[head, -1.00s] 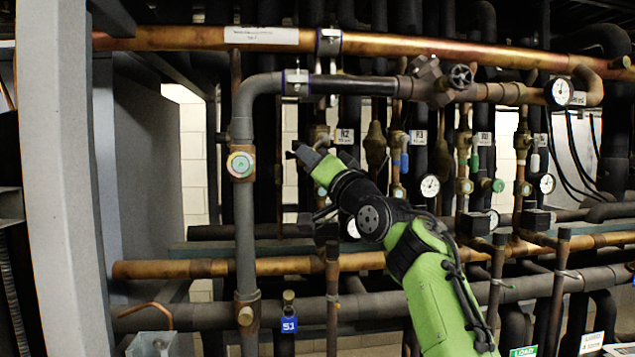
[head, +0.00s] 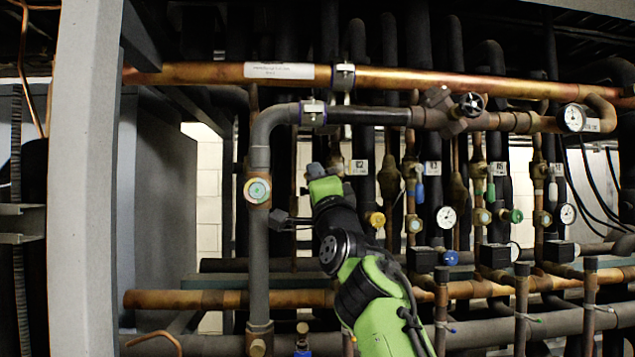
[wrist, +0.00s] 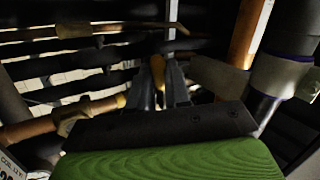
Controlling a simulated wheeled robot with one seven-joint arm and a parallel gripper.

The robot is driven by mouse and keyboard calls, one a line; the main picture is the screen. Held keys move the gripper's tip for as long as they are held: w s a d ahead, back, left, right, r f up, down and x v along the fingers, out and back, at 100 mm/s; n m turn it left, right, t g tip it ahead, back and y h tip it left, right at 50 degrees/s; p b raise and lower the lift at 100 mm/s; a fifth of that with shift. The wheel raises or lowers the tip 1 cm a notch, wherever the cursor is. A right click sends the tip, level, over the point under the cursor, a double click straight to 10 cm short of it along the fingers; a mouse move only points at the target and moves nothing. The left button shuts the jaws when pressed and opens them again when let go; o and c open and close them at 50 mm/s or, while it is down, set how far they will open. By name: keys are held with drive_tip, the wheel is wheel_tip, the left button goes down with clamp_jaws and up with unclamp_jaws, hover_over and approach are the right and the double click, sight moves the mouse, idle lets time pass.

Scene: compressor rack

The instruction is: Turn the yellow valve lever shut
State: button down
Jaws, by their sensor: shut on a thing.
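The yellow valve lever (wrist: 157,72) shows in the wrist view as a narrow yellow piece between the fingers of my gripper (wrist: 160,95). The fingers are shut on it, and they and the dark gripper body hide its lower part and the valve body. In the head view my gripper (head: 316,172) is up among the pipes, right of the grey vertical pipe. I cannot make out the lever there; the gripper and wrist seem to cover it.
A grey vertical pipe with a round green sight glass (head: 257,190) stands left of my gripper. A copper pipe (head: 420,80) runs above. Gauges, valves and a yellow knob (head: 376,219) crowd the right. A pale upright post (head: 85,180) stands at left.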

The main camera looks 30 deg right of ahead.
idle(0.3)
drive_tip(key=c, duration=1.1)
unclamp_jaws()
drive_tip(key=b+v, duration=1.4)
drive_tip(key=v, duration=0.1)
drive_tip(key=shift+s+a+f, duration=0.15)
drive_tip(key=shift+s+f, duration=0.05)
drive_tip(key=shift+s, duration=0.1)
